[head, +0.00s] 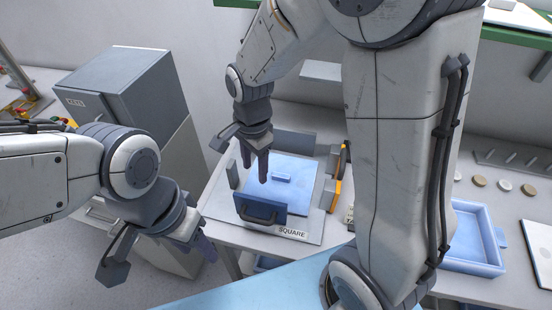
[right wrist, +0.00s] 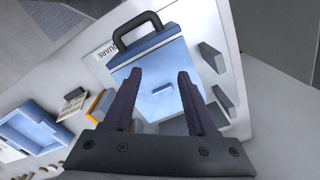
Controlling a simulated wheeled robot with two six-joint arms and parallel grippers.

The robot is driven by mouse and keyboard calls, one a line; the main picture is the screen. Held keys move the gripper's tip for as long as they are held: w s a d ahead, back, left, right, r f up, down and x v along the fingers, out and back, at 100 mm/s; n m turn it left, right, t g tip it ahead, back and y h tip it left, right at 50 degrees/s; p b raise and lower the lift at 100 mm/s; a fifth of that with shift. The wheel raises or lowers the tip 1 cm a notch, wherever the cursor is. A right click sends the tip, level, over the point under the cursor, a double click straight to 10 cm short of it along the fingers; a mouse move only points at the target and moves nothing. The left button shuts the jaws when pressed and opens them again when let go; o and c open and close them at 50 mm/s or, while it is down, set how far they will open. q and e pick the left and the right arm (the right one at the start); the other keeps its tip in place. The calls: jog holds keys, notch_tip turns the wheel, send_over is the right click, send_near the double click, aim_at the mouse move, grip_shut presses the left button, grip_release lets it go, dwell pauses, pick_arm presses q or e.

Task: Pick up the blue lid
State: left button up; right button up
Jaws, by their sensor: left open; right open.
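The blue lid (head: 290,190) is a flat light-blue square with a small raised grip on top. It lies on a box with a dark-handled blue front panel (head: 259,213), at the SQUARE-labelled station. My right gripper (head: 255,166) is open and empty, pointing down over the left part of the lid. In the right wrist view, the lid (right wrist: 170,68) shows between and beyond the open fingers (right wrist: 159,75), with its small grip (right wrist: 163,88) between them. I cannot tell the exact height gap. My left gripper (head: 203,248) is open, off to the left, away from the lid.
Grey upright plates (head: 295,141) and an orange-and-black part (head: 340,178) stand around the box. A blue tray (head: 477,242) and several round discs lie to the right. A grey cabinet (head: 120,85) stands at the left. My right arm hides part of the table.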

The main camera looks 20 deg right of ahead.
jog(key=w+d+f+m+p, duration=0.3)
jog(key=w+d+m, duration=0.45)
jog(key=m, duration=0.35)
send_over(281, 175)
jog(key=f, duration=0.4)
jog(key=shift+w+a+f, duration=0.3)
jog(key=shift+a, duration=0.05)
jog(key=f, duration=0.1)
jog(key=f+p, duration=0.1)
jog(key=f, duration=0.1)
jog(key=f+p, duration=0.1)
jog(key=f, duration=0.1)
jog(key=shift+s+d+f, duration=0.1)
jog(key=shift+s+d, duration=0.25)
jog(key=shift+f, duration=0.3)
jog(key=shift+c, duration=0.3)
grip_shut()
jog(key=shift+w+r, duration=0.1)
